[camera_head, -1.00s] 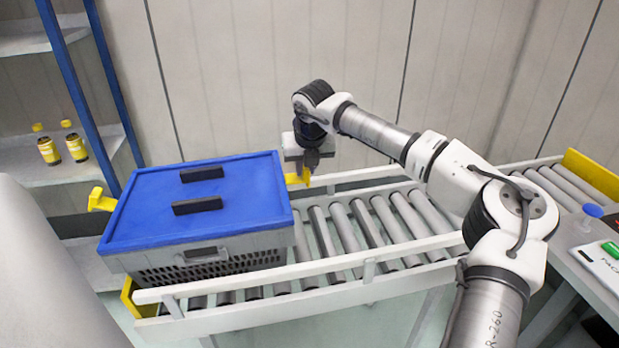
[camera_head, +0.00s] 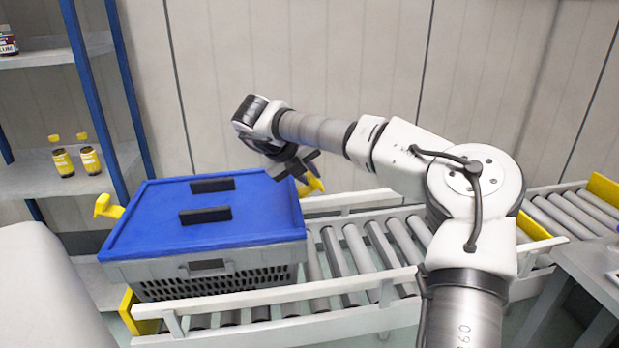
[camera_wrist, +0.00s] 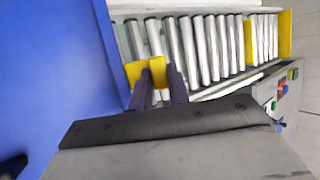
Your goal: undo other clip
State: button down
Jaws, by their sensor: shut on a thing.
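A grey tote (camera_head: 215,275) with a blue lid (camera_head: 150,215) sits on the roller conveyor. One yellow clip (camera_head: 107,207) sticks out at the lid's left side. The other yellow clip (camera_head: 312,184) is at the lid's right side. My gripper (camera_head: 307,176) is shut on this right clip, which is tilted up and outward. In the wrist view the clip (camera_wrist: 134,72) shows between my dark fingers (camera_wrist: 160,82), beside the edge of the blue lid (camera_wrist: 60,70). Part of the clip is hidden by the fingers.
The conveyor's rollers (camera_head: 357,250) are bare to the right of the tote. Yellow end stops (camera_head: 145,318) close the conveyor. A shelf (camera_head: 50,178) with yellow bottles (camera_head: 90,160) stands at the left. A panel with coloured buttons (camera_wrist: 284,95) shows in the wrist view.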

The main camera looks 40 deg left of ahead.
dwell(0.3)
jog(key=c, duration=1.3)
grip_release()
jog(key=b+v, duration=0.1)
jog(key=v, duration=1.2)
jog(key=shift+s+a+r, duration=0.1)
jog(key=shift+s+r, duration=0.15)
jog(key=shift+s, duration=0.05)
